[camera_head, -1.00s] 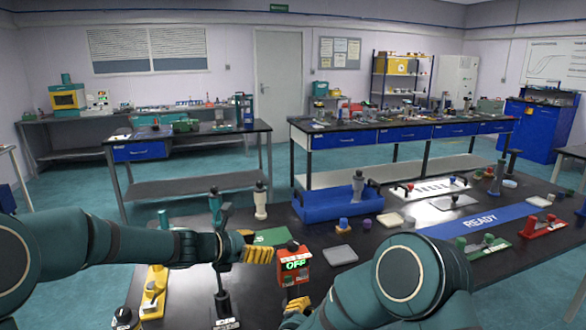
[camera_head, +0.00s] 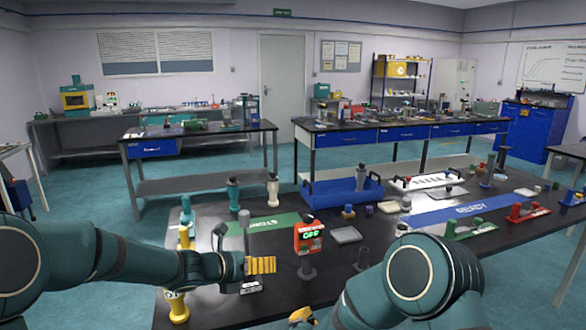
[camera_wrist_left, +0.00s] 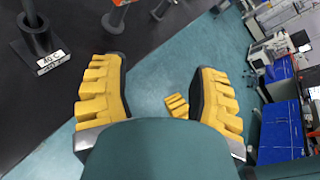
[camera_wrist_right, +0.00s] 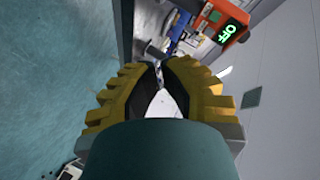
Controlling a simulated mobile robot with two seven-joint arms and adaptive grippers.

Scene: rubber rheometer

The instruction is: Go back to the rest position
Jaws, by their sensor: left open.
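My left gripper (camera_head: 262,265) hangs low over the near edge of the black table (camera_head: 345,285) in the head view. Its yellow fingers (camera_wrist_left: 157,100) are wide apart and empty in the left wrist view, with teal floor between them. The orange device with a green OFF display (camera_head: 308,236) stands on a post beyond both grippers.
A yellow stand (camera_head: 178,300) and a dark post (camera_head: 222,240) are by the left arm. A blue tray (camera_head: 340,200), a grey pad (camera_head: 345,235), a green mat (camera_head: 275,222) and a blue READY mat (camera_head: 470,209) lie on the table. Floor is open at left.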

